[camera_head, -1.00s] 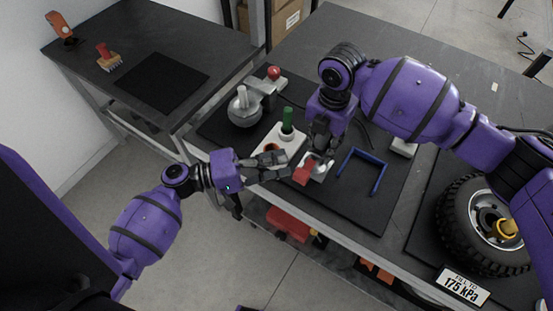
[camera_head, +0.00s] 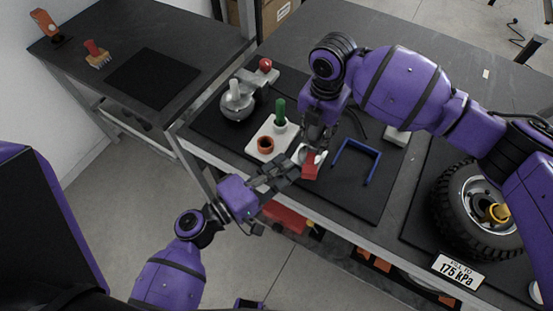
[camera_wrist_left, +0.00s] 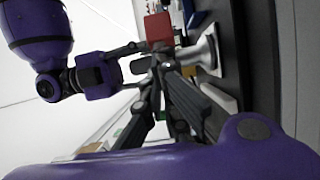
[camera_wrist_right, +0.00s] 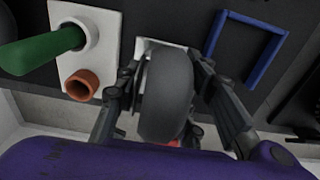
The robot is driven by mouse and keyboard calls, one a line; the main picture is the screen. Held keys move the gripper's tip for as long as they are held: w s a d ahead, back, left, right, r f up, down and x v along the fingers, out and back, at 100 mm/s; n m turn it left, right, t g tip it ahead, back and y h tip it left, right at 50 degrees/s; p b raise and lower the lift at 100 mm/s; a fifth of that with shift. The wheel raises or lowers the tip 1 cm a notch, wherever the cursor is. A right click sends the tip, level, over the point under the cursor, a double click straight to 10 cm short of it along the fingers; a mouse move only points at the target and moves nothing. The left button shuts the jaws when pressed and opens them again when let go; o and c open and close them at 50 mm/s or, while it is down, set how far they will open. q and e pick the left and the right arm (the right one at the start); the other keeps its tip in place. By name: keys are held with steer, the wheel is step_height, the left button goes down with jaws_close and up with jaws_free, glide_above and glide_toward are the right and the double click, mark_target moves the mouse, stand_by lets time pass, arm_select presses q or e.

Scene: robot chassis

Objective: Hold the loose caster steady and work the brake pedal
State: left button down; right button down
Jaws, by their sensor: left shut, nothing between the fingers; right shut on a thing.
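The loose caster stands on a pale plate on the black bench mat (camera_head: 365,200). Its dark wheel (camera_wrist_right: 165,95) fills the middle of the right wrist view. The red brake pedal (camera_head: 311,165) sticks out toward the bench's front edge and shows large in the left wrist view (camera_wrist_left: 159,28). My right gripper (camera_head: 317,143) comes from above and is shut on the caster, a finger on each side of the wheel. My left gripper (camera_head: 292,168) is shut and empty, its tips just left of the pedal. Whether they touch it I cannot tell.
Left of the caster, a white block (camera_head: 262,148) holds a green peg (camera_head: 280,110) and an orange ring. A blue U-shaped frame (camera_head: 369,166) lies to the right. A tyre (camera_head: 462,205) is farther right. A metal piece with a red knob (camera_head: 265,65) is behind.

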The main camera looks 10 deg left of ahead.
arm_select(q)
steer(key=shift+s+d+n+t+y, duration=0.25)
steer(key=shift+d+y, duration=0.1)
steer(key=shift+d, duration=0.15)
steer(key=shift+s+d+n+t+y, duration=0.15)
steer(key=shift+d+n+t+y, duration=0.15)
steer(key=shift+d, duration=0.2)
steer(key=v, duration=1.3)
steer(key=shift+a, duration=0.4)
steer(key=shift+w+r, duration=0.1)
arm_select(e)
steer(key=c, duration=1)
jaws_free()
steer(key=shift+c, duration=0.2)
steer(key=shift+r, duration=0.15)
